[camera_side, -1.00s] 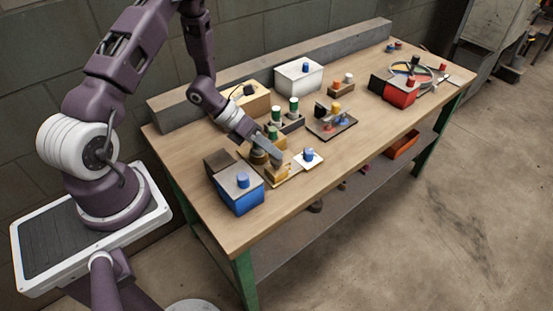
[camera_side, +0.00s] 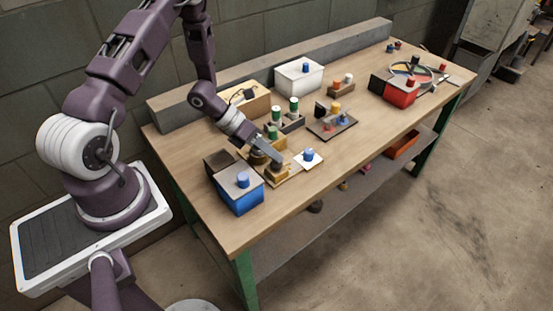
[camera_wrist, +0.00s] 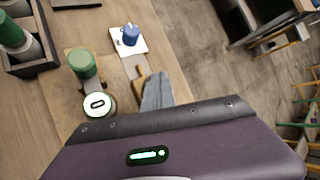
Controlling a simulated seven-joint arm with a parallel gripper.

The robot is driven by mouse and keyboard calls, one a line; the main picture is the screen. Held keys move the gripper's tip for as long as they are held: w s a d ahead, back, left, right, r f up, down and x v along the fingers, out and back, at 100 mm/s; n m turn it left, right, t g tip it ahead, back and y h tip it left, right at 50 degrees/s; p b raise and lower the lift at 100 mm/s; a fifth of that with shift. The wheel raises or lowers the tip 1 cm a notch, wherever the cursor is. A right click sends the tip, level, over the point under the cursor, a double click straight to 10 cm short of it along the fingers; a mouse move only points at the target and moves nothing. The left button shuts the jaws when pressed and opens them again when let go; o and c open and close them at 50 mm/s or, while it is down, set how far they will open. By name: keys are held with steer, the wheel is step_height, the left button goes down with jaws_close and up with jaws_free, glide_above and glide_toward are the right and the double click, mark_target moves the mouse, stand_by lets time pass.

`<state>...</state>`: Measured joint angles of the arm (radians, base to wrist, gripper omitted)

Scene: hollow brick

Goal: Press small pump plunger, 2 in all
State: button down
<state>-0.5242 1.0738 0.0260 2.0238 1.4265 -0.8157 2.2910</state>
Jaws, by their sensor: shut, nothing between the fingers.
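A light wooden board (camera_side: 290,180) near the front left of the bench carries small yellow-brown fittings (camera_side: 277,174). I cannot tell for certain which part is the small pump plunger. My gripper (camera_side: 278,160) is shut and empty, pointing down just above or at these fittings; contact cannot be told. In the wrist view its grey fingers (camera_wrist: 157,92) are together and cover part of a yellow fitting (camera_wrist: 140,80).
A white plate with a blue knob (camera_side: 308,156) lies right of the board. A blue box (camera_side: 240,198) stands in front, left. A rack with green-capped cylinders (camera_side: 292,122) and a dark tray (camera_side: 343,127) stand behind. Bare wood lies to the right, towards the red box (camera_side: 401,95).

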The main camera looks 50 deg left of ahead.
mark_target(273, 162)
steer(key=shift+f, duration=0.35)
stand_by(0.5)
steer(key=shift+r, duration=1.5)
step_height(273, 162, up, 5)
steer(key=shift+r, duration=0.1)
